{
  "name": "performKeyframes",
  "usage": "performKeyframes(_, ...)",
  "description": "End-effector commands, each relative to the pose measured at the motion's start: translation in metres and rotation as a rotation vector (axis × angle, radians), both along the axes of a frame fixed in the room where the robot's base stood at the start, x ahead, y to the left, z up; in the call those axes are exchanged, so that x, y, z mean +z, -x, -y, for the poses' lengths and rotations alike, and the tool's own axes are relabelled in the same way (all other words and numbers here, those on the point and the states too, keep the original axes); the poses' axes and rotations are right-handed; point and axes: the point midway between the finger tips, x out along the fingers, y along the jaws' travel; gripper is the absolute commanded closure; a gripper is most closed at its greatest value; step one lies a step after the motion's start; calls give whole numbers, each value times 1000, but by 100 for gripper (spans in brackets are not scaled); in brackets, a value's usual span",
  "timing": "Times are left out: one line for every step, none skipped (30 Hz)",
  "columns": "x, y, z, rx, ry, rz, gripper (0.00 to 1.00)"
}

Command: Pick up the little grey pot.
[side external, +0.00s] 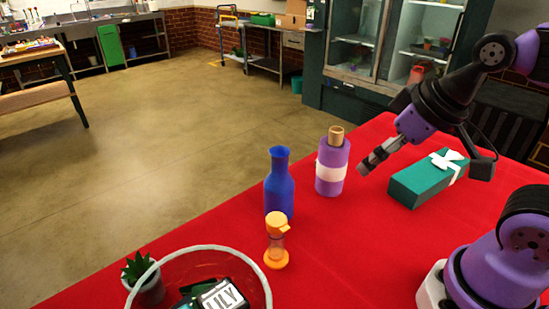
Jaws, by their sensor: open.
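The little grey pot (153,291) holds a spiky green succulent (137,267) and stands upright at the bottom left of the side external view, on the red tabletop. The pale rim of a round clear container crosses in front of it and hides part of it. My gripper (424,170) is open, with its fingers spread wide, near the teal gift box at the right. It is far from the pot, up and to the right in the picture. I see nothing held between the fingers.
An orange timer (276,243), a blue bottle (279,187) and a purple bottle (332,167) stand between pot and gripper. The teal gift box (425,183) lies by my gripper. Red table (350,240) is clear at centre right.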

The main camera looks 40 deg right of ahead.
Motion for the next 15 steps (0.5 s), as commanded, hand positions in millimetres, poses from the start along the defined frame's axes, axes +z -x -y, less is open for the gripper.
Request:
performKeyframes(0,0,0,0,0,0,0)
performKeyframes(0,0,0,0,0,0,0)
performKeyframes(0,0,0,0,0,0,0)
performKeyframes(0,0,0,0,0,0,0)
performKeyframes(0,0,0,0,0,0,0)
performKeyframes(0,0,0,1,0,0,0)
performKeyframes(1,-1,-1,4,0,0,0)
performKeyframes(1,-2,-2,12,1,-1,0)
performKeyframes(3,-6,-5,31,2,-4,0)
performKeyframes(6,-10,-8,52,3,-7,0)
performKeyframes(8,-15,-13,79,5,-11,0)
performKeyframes(12,-24,-21,129,8,-17,0)
performKeyframes(16,-33,-29,172,11,-23,0)
performKeyframes(19,-42,-38,223,13,-29,0)
performKeyframes(22,-55,-53,296,17,-37,0)
